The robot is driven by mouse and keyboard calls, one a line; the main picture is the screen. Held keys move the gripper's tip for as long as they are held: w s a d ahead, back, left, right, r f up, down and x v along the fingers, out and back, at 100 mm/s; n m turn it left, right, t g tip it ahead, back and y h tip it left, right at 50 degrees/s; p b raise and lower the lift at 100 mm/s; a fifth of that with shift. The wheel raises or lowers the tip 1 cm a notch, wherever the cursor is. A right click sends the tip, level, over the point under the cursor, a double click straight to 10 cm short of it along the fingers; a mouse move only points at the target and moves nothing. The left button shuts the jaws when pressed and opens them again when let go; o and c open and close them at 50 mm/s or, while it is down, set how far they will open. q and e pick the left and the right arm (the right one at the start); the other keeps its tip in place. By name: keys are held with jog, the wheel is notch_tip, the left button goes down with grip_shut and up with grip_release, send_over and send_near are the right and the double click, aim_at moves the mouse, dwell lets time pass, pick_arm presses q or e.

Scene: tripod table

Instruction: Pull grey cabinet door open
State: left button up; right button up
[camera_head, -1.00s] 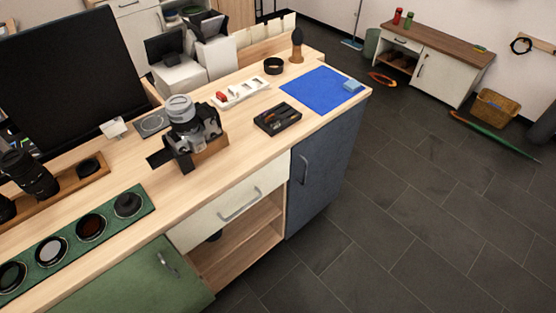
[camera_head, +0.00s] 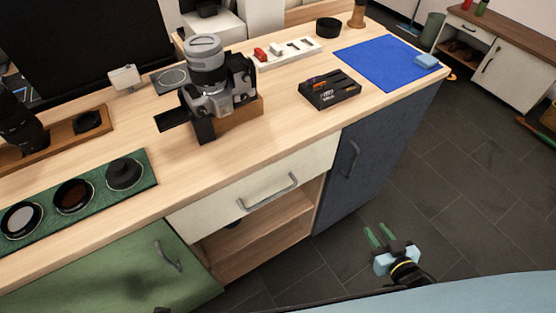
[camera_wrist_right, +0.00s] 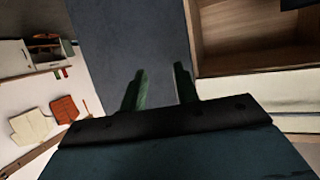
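The grey cabinet door (camera_head: 385,155) is a dark blue-grey panel at the right end of the counter, and it is shut. Its curved metal handle (camera_head: 350,159) stands upright near the door's left edge. My right gripper (camera_head: 375,232) is open and empty, with two green fingers apart. It is in front of the door, lower than the handle and to its right, not touching it. In the right wrist view the fingers (camera_wrist_right: 160,72) point toward the grey door (camera_wrist_right: 125,38); the handle cannot be made out there. My left gripper is not in view.
A white drawer (camera_head: 265,185) with a metal handle and an open wooden shelf (camera_head: 262,238) are left of the door. A green door (camera_head: 125,270) is further left. A camera (camera_head: 215,85) and a blue mat (camera_head: 385,62) lie on the counter. The dark floor (camera_head: 470,200) at right is clear.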

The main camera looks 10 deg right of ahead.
jog(key=w+r+n+t+y+b, duration=0.1)
jog(key=w+r+t+y+b, duration=0.2)
jog(key=r, duration=0.5)
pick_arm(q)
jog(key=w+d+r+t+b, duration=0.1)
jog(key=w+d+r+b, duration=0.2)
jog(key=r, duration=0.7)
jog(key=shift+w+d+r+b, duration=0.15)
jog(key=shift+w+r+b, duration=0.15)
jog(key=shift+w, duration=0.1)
pick_arm(e)
jog(key=x, duration=1.3)
jog(key=shift+w+r+t+h, duration=0.4)
jog(key=shift+w+r, duration=0.05)
jog(key=shift+r, duration=0.15)
grip_shut()
